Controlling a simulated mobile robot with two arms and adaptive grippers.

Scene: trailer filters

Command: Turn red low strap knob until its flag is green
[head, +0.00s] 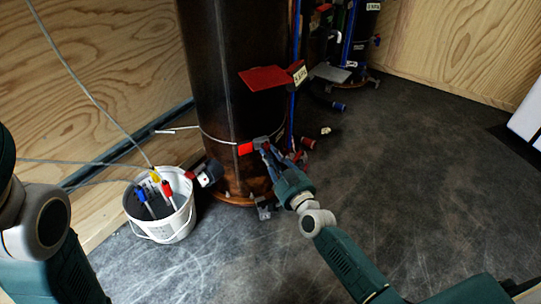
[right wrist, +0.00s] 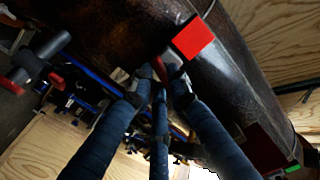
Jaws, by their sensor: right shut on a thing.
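The tall dark filter cylinder (head: 225,70) stands upright, with a thin strap around its lower part. A red flag (head: 245,149) sits on that low strap; it also shows red in the right wrist view (right wrist: 193,37). My right gripper (head: 262,146) is at the strap just right of the flag. In the right wrist view its blue-grey fingers (right wrist: 163,82) close around the red knob (right wrist: 167,68), which they partly hide.
A white bucket (head: 165,231) with coloured markers stands left of the cylinder. A larger red plate (head: 264,78) juts out higher on the cylinder. A grey plate (head: 330,72) and more equipment stand behind. The dark floor (head: 420,150) to the right is clear.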

